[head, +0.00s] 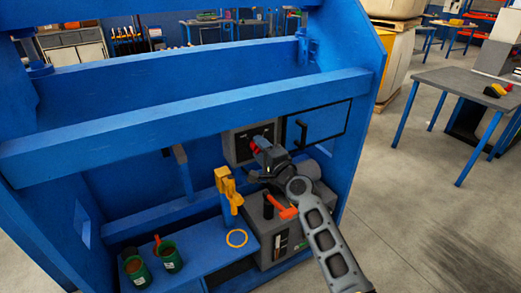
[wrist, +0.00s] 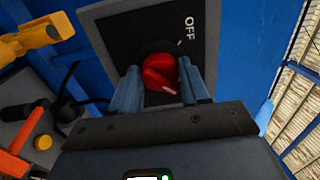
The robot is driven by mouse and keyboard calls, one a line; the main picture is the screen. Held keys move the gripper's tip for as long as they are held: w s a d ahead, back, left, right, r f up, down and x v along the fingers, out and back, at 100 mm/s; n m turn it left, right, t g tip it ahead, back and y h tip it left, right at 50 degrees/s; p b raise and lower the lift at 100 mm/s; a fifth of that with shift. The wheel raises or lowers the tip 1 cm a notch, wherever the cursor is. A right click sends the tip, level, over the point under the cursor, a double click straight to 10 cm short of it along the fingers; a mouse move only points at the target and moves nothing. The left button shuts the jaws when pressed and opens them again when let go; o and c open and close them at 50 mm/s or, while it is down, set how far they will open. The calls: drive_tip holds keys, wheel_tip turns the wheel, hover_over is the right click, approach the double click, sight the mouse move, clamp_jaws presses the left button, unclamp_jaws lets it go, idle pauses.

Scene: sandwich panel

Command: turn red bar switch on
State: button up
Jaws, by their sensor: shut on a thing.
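The red bar switch (wrist: 158,72) is a round red knob with a pale mark on its lower edge, mounted on a dark square panel (wrist: 118,38). The word OFF and a small tick show on the panel at the knob's upper right. The knob's pale mark points to the lower right, away from OFF. My gripper (wrist: 160,88) has one blue-grey finger on each side of the knob and is shut on it. In the head view, the grey switch box (head: 240,150) sits under the blue beam, and my gripper (head: 257,146) reaches the red knob there, partly hiding it.
A yellow clamp-like tool (head: 228,184) stands left of my arm. A grey machine with an orange-red handle (head: 289,213) lies below. A blue beam (head: 190,117) crosses above the box.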

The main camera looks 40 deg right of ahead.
drive_tip(key=o, duration=1.1)
drive_tip(key=shift+c, duration=0.2)
drive_tip(key=v, duration=0.8)
